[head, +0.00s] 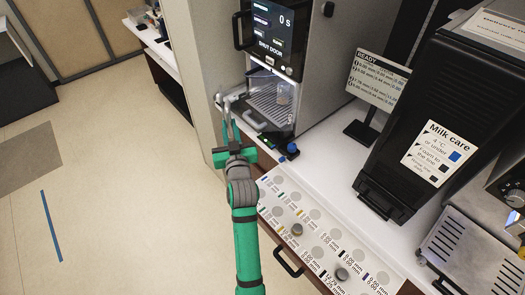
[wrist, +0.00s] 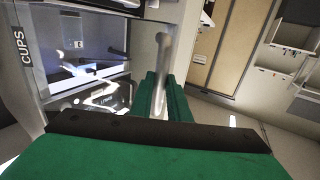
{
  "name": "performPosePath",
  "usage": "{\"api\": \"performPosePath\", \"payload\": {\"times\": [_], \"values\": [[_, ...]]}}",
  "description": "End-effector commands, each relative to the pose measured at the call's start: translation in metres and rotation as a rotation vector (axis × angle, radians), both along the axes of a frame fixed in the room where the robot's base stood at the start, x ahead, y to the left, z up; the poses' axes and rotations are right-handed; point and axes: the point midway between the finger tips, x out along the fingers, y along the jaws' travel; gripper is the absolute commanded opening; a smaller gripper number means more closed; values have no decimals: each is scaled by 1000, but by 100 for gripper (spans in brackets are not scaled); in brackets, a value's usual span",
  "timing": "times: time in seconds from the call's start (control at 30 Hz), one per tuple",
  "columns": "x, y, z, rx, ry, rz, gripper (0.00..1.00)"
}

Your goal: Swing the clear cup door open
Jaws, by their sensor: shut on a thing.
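The clear cup door (wrist: 85,45) shows in the wrist view as a see-through panel beside a "CUPS" label. Its pale bar handle (wrist: 161,65) stands upright between the green fingers of my gripper (wrist: 165,98). In the head view my gripper (head: 226,112) reaches up to the left front of the machine (head: 325,60) and is shut on the handle.
A white counter (head: 325,165) carries a small READY sign (head: 378,80) and a black milk unit (head: 440,110). A board with several round spots (head: 310,235) lies at the front. Small dark and blue items (head: 288,151) sit near my gripper. The floor to the left is open.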

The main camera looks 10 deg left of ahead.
Motion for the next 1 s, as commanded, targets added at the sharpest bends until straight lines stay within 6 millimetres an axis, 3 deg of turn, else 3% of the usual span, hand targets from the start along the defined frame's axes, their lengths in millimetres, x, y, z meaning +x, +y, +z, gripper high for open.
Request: {"api": "performPosePath", "payload": {"times": [0.6,1.0], "values": [[-37,-45,-1,-2,1,-11,0],[-43,-46,-1,-2,1,-6,0]]}}
